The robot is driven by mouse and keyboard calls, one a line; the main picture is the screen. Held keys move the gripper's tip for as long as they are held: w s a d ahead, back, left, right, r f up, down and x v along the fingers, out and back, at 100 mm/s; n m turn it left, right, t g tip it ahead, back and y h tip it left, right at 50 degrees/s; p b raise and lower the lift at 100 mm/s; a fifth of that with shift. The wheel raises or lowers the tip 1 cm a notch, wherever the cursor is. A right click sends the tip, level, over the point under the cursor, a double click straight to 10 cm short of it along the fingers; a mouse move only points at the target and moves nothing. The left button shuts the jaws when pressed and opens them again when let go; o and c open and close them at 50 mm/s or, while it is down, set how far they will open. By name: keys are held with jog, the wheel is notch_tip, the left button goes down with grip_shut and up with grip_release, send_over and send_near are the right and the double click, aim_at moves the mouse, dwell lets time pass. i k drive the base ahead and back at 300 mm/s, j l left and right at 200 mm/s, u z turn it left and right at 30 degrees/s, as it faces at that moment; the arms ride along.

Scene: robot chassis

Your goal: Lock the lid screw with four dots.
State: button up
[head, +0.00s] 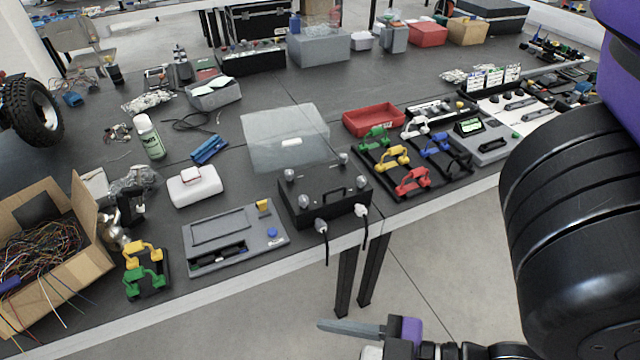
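A black box (322,208) with a black handle on top stands near the front edge of the table, mid-picture. Pale round lid screws show at its corners, among them one at the back left (290,174) and one at the back right (343,158). Dot marks are too small to make out, so I cannot tell which screw has four. My gripper (365,340) is at the bottom edge of the picture, in front of and below the table, well apart from the box. One grey finger shows; the rest is cut off, so its opening is unclear.
Two white-ended cables (321,227) hang from the box's front. A grey panel with a blue button (272,232) lies left of it. Open floor lies before the table.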

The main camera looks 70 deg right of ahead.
aim_at(343, 157)
jog(key=z, duration=1.45)
